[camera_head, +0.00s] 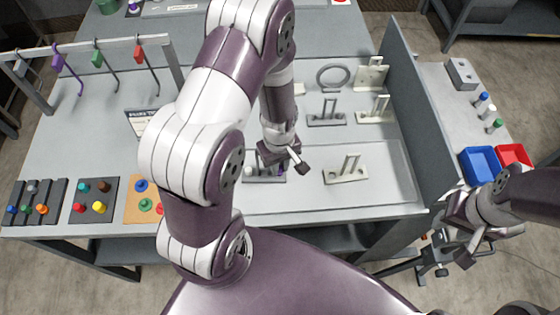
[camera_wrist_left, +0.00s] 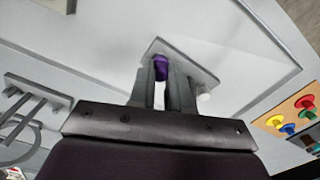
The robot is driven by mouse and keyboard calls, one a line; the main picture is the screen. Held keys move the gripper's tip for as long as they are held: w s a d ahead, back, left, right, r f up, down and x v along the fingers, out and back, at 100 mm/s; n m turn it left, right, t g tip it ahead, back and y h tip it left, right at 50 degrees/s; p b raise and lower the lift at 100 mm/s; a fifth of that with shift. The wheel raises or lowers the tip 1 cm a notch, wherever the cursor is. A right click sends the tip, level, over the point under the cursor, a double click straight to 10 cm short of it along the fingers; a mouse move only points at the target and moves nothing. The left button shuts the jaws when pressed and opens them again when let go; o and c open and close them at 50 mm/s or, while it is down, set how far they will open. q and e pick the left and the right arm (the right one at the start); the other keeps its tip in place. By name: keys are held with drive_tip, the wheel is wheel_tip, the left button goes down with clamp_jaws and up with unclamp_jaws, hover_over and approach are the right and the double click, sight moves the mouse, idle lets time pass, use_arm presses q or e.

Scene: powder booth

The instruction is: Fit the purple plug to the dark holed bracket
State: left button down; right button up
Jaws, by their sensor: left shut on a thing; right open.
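The dark holed bracket (camera_head: 268,179) lies on the pale tray at the front middle of the table, partly hidden by my left gripper (camera_head: 284,164). In the left wrist view, the bracket's grey plate (camera_wrist_left: 201,67) lies just beyond the fingers, with a white peg (camera_wrist_left: 203,98) at one end. My left gripper (camera_wrist_left: 163,84) is shut on the purple plug (camera_wrist_left: 160,62), whose purple end shows between the fingertips over the plate. I cannot tell whether the plug is in a hole or only above it. My right gripper (camera_head: 455,235) is open and empty, off the table's right side.
A light bracket (camera_head: 346,174) stands right of the dark one, with more brackets (camera_head: 326,116) behind. A tall grey divider (camera_head: 400,110) closes the right side. Boards of coloured plugs (camera_head: 95,200) lie at the left, below a hook rack (camera_head: 95,45). Blue (camera_head: 480,163) and red bins stand far right.

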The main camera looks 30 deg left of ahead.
use_arm(q)
drive_tip(key=shift+w+f, duration=0.2)
drive_tip(key=shift+f, duration=0.05)
drive_tip(key=shift+s+d+r, duration=0.3)
drive_tip(key=shift+s+d, duration=0.1)
drive_tip(key=shift+w+a+f, duration=0.25)
drive_tip(key=shift+a, duration=0.05)
drive_tip(key=shift+w+a+f, duration=0.2)
drive_tip(key=shift+a+f, duration=0.05)
drive_tip(key=shift+a, duration=0.15)
idle(0.3)
drive_tip(key=shift+w+a+r, duration=0.1)
drive_tip(key=shift+w+a, duration=0.35)
drive_tip(key=shift+w, duration=0.25)
drive_tip(key=shift+w+a, duration=0.45)
drive_tip(key=shift+w, duration=0.2)
idle(1.7)
drive_tip(key=shift+w+a+r, duration=0.1)
drive_tip(key=shift+w+a, duration=0.55)
idle(1.2)
drive_tip(key=shift+w+a, duration=0.2)
drive_tip(key=shift+w, duration=0.1)
drive_tip(key=shift+s, duration=0.25)
idle(0.7)
